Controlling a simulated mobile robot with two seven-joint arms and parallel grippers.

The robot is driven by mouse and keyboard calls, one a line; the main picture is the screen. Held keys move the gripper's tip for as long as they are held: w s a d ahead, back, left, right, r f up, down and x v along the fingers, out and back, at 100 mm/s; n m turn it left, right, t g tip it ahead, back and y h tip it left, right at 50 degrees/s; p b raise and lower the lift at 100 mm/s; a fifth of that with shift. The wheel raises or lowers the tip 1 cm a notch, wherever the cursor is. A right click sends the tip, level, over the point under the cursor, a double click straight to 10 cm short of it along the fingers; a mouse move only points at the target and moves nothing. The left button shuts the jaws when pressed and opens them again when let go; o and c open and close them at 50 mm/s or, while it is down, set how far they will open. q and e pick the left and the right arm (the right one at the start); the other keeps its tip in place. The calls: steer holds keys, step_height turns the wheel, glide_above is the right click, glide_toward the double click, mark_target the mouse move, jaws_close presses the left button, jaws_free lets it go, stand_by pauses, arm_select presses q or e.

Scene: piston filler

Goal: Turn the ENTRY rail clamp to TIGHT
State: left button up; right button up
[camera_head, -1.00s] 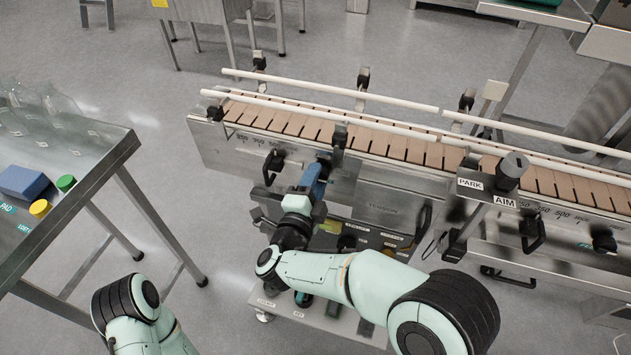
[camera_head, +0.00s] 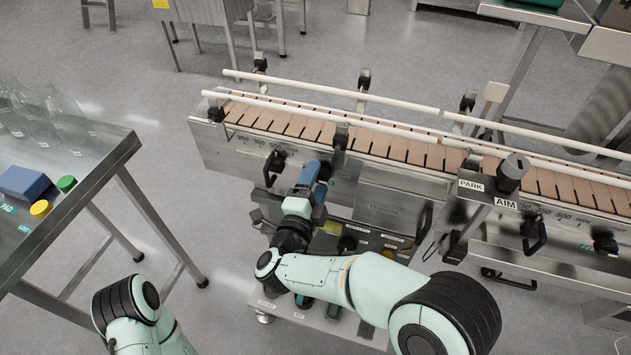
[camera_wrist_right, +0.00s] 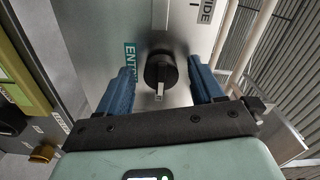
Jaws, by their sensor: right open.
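The ENTRY rail clamp (camera_wrist_right: 161,66) is a round black knob with a pale pointer aimed toward the bottom of the right wrist view. It sits on a grey metal plate beside a teal label (camera_wrist_right: 130,58), partly covered by a finger, reading "ENT...". My right gripper (camera_wrist_right: 160,72) is open, with one blue finger on each side of the knob and gaps on both sides. I cannot tell how deep the fingers reach. In the head view my right gripper (camera_head: 319,172) is at the conveyor's front side and hides the knob. My left gripper is out of view.
The conveyor (camera_head: 400,147) has pale guide rails and a printed scale. A black handle (camera_head: 273,166) sticks out left of my right gripper. A PARK/AIM bracket (camera_head: 487,193) stands to the right. A steel table (camera_head: 100,165) with glassware is at left, with open floor between.

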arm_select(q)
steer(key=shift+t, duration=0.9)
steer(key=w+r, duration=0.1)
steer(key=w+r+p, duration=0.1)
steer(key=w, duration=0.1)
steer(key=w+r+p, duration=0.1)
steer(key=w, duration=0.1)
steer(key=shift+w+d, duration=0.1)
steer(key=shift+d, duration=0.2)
arm_select(e)
steer(key=v, duration=1.3)
steer(key=shift+r, duration=0.1)
